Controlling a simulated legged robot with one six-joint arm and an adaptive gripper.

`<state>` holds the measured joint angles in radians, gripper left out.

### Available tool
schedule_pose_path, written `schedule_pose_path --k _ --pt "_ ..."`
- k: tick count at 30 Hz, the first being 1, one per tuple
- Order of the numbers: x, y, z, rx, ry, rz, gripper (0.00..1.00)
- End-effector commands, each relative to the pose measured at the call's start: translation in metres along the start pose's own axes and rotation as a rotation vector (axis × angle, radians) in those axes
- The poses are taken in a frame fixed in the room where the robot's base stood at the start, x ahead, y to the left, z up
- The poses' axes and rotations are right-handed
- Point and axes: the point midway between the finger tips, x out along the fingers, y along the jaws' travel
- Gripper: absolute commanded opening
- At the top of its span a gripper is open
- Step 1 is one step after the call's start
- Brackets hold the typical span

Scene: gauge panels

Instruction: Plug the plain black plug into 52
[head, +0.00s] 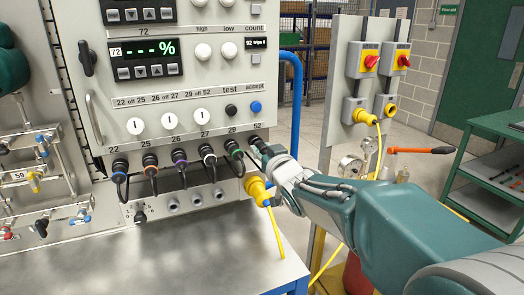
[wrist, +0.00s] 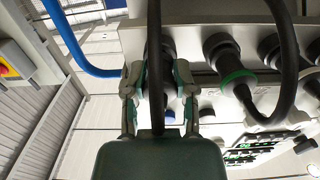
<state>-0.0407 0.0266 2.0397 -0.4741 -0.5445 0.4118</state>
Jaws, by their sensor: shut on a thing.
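In the head view my gripper (head: 270,154) is at the right end of the plug row, just under the panel label 52 (head: 258,125). In the wrist view my gripper (wrist: 157,100) is shut on the plain black plug (wrist: 169,52), its two fingers on either side. The plug's black cable (wrist: 154,60) runs down in front of it and hides part of the grip. The plug lines up with the panel's lower face at 52. The socket itself is hidden, and I cannot tell how deep the plug sits.
Several ringed plugs with looping cables sit to the left; the green-ringed plug (head: 234,149) is nearest and shows in the wrist view (wrist: 234,75). A yellow connector (head: 256,189) hangs just below my gripper. A blue pipe (head: 296,95) stands to the right.

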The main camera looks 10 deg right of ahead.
Motion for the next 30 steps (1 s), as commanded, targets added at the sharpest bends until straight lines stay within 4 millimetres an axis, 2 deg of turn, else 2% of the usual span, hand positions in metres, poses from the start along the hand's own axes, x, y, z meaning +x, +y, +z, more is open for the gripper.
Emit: schedule_pose_path --k 14,15,17,18,30 --pt "0.0051 -0.0001 -0.0002 0.000 0.000 0.000 0.00" --pt "0.0053 -0.0001 -0.0003 0.000 0.001 0.000 0.39" --pt "0.0052 -0.0001 -0.0004 0.000 0.001 0.000 0.66" --pt "0.0051 -0.0001 -0.0003 0.000 0.001 0.000 0.75" --pt "0.0031 0.0001 0.0000 0.000 0.000 0.000 0.75"
